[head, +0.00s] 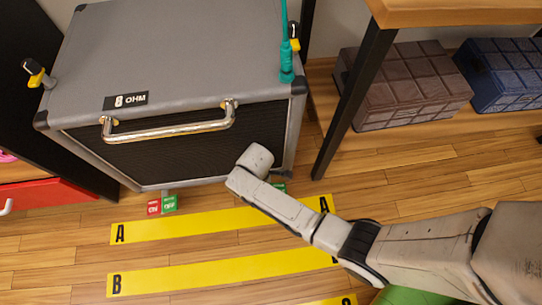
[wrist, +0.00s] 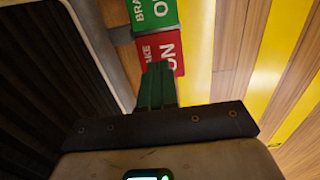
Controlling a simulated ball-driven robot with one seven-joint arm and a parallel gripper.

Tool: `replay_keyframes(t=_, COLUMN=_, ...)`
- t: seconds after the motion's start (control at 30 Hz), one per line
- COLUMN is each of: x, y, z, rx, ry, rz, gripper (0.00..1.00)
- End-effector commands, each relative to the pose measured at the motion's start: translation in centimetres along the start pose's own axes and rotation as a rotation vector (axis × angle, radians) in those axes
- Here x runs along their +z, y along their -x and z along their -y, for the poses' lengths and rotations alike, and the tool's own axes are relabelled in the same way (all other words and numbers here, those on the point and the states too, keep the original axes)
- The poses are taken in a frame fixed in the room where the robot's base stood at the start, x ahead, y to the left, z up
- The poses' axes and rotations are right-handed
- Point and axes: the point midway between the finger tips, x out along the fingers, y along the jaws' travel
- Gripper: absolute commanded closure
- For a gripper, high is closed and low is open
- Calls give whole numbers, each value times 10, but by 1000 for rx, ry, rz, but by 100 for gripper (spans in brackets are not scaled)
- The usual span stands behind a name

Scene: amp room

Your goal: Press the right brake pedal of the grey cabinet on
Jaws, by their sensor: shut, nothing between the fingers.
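The grey cabinet (head: 185,50) stands on the wood floor with a black grille front and a chrome handle (head: 170,124). Its right brake pedal shows in the wrist view as a green half (wrist: 152,12) and a red half (wrist: 163,50) reading "ON". In the head view only a bit of its green half (head: 279,188) shows; my arm hides the rest. The left pedal has a red half (head: 153,207) and a green half (head: 169,203). My gripper (wrist: 158,70) is shut and empty, its green fingertips overlapping the red half's near edge. Contact and pedal tilt cannot be told.
Yellow floor strips marked A (head: 170,230) and B (head: 200,274) lie before the cabinet. A table leg (head: 352,105) stands right of it, with brown (head: 405,85) and blue (head: 500,72) crates beyond. A teal antenna-like object (head: 286,60) stands on the cabinet. A red drawer (head: 50,200) is at left.

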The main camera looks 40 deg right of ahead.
Motion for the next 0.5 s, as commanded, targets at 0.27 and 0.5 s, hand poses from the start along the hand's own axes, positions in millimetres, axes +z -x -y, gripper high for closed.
replay_keyframes(t=0.27, x=0, y=-4, z=0, rx=0, ry=0, rz=0, gripper=100)
replay_keyframes(t=0.5, x=0, y=-8, z=0, rx=0, ry=0, rz=0, gripper=100)
